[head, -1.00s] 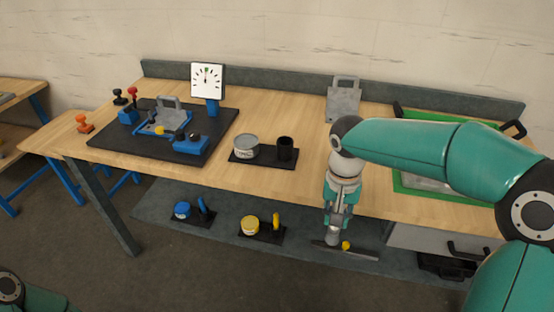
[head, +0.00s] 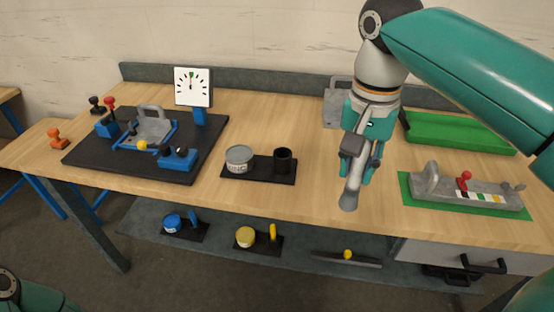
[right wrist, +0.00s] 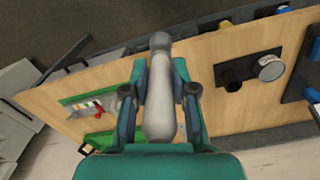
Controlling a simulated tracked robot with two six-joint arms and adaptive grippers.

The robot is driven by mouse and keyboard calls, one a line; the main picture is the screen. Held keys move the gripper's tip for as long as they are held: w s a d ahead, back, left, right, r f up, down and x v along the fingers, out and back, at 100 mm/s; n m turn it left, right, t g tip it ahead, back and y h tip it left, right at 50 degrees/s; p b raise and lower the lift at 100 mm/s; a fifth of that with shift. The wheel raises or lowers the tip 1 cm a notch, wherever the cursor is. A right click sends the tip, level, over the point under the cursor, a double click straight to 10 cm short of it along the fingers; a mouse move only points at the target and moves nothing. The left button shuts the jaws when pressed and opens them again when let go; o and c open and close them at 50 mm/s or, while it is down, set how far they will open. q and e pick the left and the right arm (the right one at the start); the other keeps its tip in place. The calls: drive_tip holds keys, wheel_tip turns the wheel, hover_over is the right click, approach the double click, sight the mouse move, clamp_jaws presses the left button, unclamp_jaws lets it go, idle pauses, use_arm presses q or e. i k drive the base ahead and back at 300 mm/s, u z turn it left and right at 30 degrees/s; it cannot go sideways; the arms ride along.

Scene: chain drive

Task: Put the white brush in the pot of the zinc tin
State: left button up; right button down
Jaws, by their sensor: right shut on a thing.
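My right gripper (head: 360,160) is shut on the white brush (head: 349,196), which looks greyish white, and holds it above the right-middle part of the workbench. In the right wrist view the brush (right wrist: 158,115) lies between the two fingers (right wrist: 160,90), its rounded end pointing away from the palm. The zinc tin (head: 239,158) is a grey can with a printed label. It stands on a black tray (head: 258,178) beside a black pot (head: 283,160). Both are left of the gripper, apart from it. My left gripper is out of view.
A black board (head: 90,158) with a dial and blue fixtures fills the bench's left. A grey fixture (head: 465,192) on a green mat and a green tray (head: 460,132) are on the right. Blue (head: 172,222) and yellow (head: 245,237) tins stand on the lower shelf. Bench between tray and gripper is clear.

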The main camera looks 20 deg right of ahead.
sight(283, 168)
drive_tip(key=i, duration=1.1)
drive_tip(key=u, duration=0.05)
